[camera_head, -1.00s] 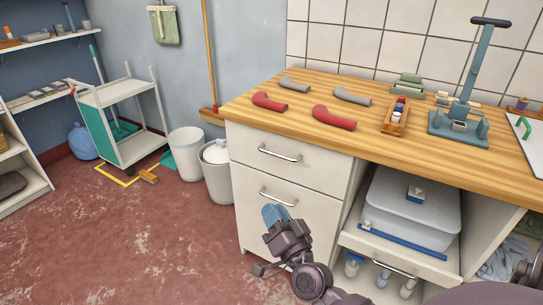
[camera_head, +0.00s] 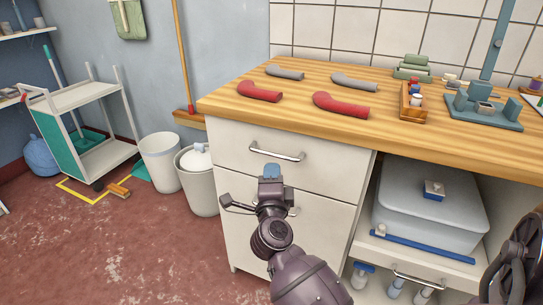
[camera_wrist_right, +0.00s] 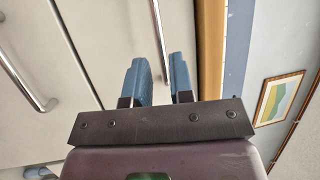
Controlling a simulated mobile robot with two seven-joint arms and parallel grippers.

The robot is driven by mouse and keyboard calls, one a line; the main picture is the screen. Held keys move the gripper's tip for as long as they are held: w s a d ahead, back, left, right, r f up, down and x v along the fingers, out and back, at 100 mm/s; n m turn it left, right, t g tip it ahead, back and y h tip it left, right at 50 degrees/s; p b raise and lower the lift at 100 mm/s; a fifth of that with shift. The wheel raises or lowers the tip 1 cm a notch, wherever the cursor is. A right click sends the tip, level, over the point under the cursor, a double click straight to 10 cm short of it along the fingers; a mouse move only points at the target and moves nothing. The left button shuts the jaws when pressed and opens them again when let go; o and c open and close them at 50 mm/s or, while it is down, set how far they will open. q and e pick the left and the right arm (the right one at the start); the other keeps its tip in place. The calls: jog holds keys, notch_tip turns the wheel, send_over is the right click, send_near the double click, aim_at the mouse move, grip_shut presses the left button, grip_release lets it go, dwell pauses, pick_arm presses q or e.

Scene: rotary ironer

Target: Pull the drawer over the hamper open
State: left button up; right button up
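The white cabinet under the wooden worktop has an upper drawer (camera_head: 325,172) with a silver bar handle (camera_head: 277,152). Below it is a taller front (camera_head: 325,228), its handle mostly hidden behind my right gripper; I cannot tell whether this is the hamper. Both fronts look closed. My right gripper (camera_head: 270,170) is just below the upper handle in the head view. In the right wrist view, its blue fingers (camera_wrist_right: 160,80) are apart, with the upper handle (camera_wrist_right: 159,40) lined up between them. Contact cannot be made out. The lower handle (camera_wrist_right: 22,80) lies left. My left gripper is out of view.
The worktop (camera_head: 225,102) holds red and grey curved pieces and overhangs the drawer. To the right, an open bay holds a lidded grey bin (camera_head: 430,210) on a pull-out shelf. Two white bins (camera_head: 160,160) stand left of the cabinet. The floor in front is clear.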

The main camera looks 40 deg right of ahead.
aim_at(273, 155)
jog(key=shift+b+x, duration=0.5)
jog(key=shift+x, duration=3.1)
grip_shut()
